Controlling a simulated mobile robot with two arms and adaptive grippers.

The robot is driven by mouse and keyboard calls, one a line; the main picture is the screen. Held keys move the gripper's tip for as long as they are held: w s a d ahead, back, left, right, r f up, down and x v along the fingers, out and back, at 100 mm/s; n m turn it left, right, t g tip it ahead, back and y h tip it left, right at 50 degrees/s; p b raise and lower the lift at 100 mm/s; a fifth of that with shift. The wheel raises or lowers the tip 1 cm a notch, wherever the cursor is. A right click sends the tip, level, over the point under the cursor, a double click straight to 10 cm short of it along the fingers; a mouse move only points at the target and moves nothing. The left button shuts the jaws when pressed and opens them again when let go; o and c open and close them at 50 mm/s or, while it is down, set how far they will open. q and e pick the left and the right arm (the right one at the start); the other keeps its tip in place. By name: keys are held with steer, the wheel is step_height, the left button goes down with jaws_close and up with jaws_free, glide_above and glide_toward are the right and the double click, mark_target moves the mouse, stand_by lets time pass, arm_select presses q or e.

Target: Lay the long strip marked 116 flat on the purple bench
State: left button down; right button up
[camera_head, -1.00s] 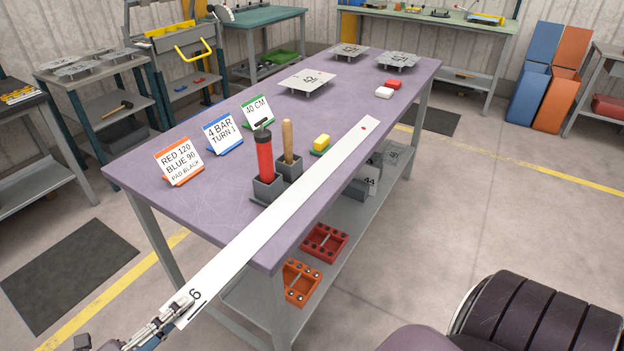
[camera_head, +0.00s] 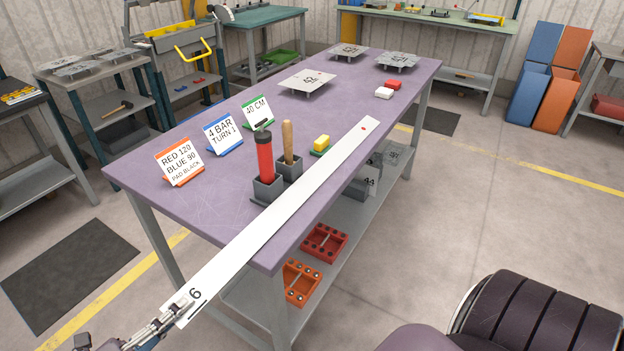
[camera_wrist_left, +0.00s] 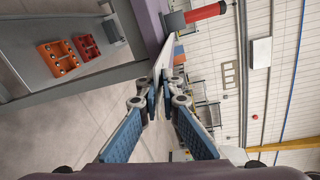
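The long white strip (camera_head: 275,218) runs diagonally across the right side of the purple bench (camera_head: 220,190). Its far end, with a small red mark, is over the bench top near the right edge. Its near end sticks out past the front edge, with a 6 showing and the rest of its marking hidden. My left gripper (camera_head: 168,322) is shut on this near end, in front of the bench. In the left wrist view the gripper (camera_wrist_left: 160,88) has the strip (camera_wrist_left: 164,62) edge-on between its fingertips. I cannot tell whether the strip touches the bench top. My right gripper is out of view.
A red-handled tool (camera_head: 265,158) and a wooden-handled tool (camera_head: 287,140) stand in grey holders close beside the strip. Three sign cards (camera_head: 222,133) line the left side. Plates on feet (camera_head: 307,82) and red and white blocks (camera_head: 384,92) are farther back.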

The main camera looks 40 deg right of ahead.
arm_select(q)
steer(key=shift+a+r+p, duration=0.15)
steer(key=shift+r+p, duration=0.75)
steer(key=shift+r, duration=0.1)
steer(key=v, duration=0.7)
steer(key=shift+w+r, duration=0.25)
steer(key=shift+r, duration=0.1)
steer(key=shift+a+r, duration=0.1)
